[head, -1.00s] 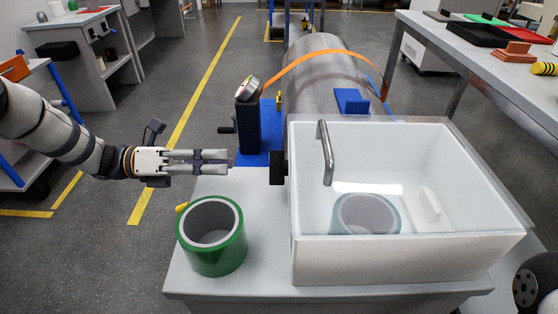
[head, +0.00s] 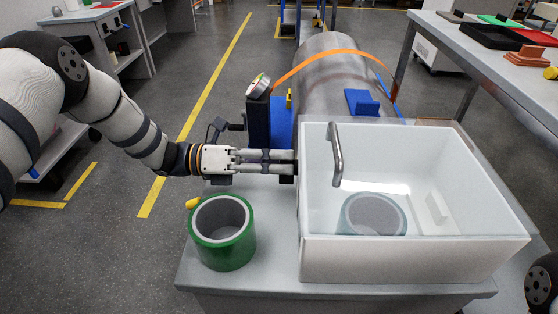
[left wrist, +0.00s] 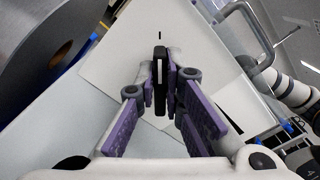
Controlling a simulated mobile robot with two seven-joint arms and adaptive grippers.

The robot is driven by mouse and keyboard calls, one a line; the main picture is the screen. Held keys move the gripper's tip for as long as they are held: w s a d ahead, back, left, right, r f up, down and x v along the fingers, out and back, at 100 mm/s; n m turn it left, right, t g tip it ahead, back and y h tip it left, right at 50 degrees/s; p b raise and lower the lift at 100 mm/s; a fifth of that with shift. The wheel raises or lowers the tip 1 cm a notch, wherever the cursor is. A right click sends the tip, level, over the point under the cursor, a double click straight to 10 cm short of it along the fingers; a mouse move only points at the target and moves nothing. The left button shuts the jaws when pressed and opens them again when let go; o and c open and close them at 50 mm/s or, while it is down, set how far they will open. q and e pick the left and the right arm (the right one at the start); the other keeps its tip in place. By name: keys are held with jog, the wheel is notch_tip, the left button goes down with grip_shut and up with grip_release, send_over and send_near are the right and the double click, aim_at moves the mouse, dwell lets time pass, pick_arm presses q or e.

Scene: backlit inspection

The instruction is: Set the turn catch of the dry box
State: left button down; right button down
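In the left wrist view the catch (left wrist: 160,85) stands against the white wall between my purple-padded fingertips. A short black mark (left wrist: 160,35) shows on the wall beyond it. My left gripper (head: 282,162) reaches in from the left, its fingers apart on either side of the catch; any contact is hard to judge. My right gripper is not in view.
A green tape roll (head: 222,232) stands on the bench just below my left gripper. A translucent ring (head: 372,214) and a white block (head: 437,207) show in the box.

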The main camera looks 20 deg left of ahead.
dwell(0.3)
pick_arm(q)
jog(key=m, duration=0.4)
jog(key=shift+s, duration=0.1)
jog(key=m+b, duration=0.1)
jog(key=m, duration=0.3)
jog(key=shift+s+m, duration=0.15)
jog(key=shift+m, duration=0.25)
jog(key=m+b, duration=0.1)
jog(key=m, duration=0.3)
jog(key=shift+s, duration=0.15)
jog(key=shift+s+d+m+b, duration=0.15)
jog(key=shift+m+b, duration=0.6)
jog(key=shift+m, duration=1.75)
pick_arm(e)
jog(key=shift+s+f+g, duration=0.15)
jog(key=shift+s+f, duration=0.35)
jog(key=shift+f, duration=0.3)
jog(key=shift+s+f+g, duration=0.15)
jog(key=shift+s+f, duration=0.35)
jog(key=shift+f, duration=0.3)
pick_arm(q)
jog(key=c, duration=1.7)
grip_release()
